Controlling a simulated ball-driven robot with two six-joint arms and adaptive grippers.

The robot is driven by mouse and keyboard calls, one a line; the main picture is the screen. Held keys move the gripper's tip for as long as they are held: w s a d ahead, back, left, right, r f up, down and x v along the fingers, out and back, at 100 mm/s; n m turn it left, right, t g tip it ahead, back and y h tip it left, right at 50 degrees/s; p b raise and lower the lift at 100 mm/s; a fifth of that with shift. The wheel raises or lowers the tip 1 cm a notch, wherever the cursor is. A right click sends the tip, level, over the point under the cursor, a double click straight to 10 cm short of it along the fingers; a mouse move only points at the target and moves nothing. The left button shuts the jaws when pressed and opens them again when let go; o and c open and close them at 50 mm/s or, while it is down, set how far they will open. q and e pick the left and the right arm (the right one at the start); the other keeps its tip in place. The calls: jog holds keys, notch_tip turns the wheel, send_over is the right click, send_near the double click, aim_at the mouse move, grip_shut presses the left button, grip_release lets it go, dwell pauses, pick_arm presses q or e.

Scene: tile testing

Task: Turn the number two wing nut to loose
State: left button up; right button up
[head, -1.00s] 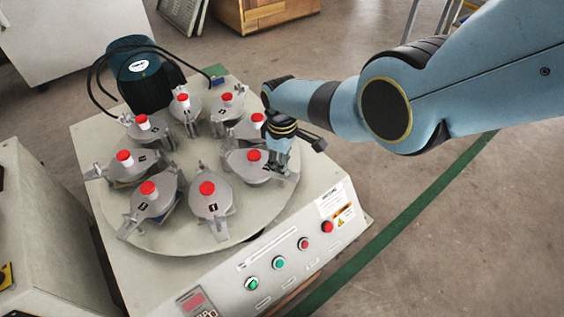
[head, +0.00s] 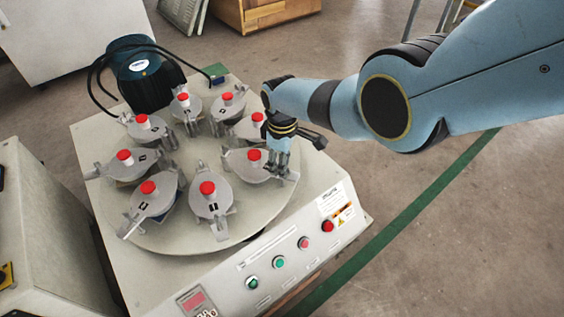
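The round turntable (head: 207,147) carries several grey clamp fixtures with red knobs and metal wing nuts. My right gripper (head: 281,172) points down at the outer end of the right-front fixture (head: 243,164), over its wing nut (head: 291,177). The fingers overlap the nut and partly hide it. I cannot tell whether they grip it or only stand around it. The number on this fixture is hidden or too small to read. The front fixture (head: 212,207) has a dark mark that is hard to read. My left gripper is not in view.
The turntable sits on a pale machine with a front panel of buttons (head: 279,262). A dark motor (head: 147,80) with black cables stands at its back left. Neighbouring fixtures stand close to my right gripper. A grey cabinet (head: 45,225) is at left. Floor is clear at right.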

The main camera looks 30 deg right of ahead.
notch_tip(320, 180, up, 12)
dwell(0.7)
dwell(0.4)
jog(key=s+d+f+m+p, duration=0.1)
jog(key=s+f, duration=0.6)
jog(key=s, duration=1)
jog(key=s+d+f+m+p, duration=0.2)
jog(key=s+f, duration=0.6)
jog(key=s, duration=1)
jog(key=s+d+f+m+h+p, duration=0.1)
jog(key=s+f+m+p, duration=0.3)
jog(key=s, duration=1.3)
notch_tip(320, 180, down, 4)
jog(key=shift+s+d+f+p, duration=0.25)
jog(key=shift+d+p, duration=0.1)
jog(key=shift+d, duration=0.35)
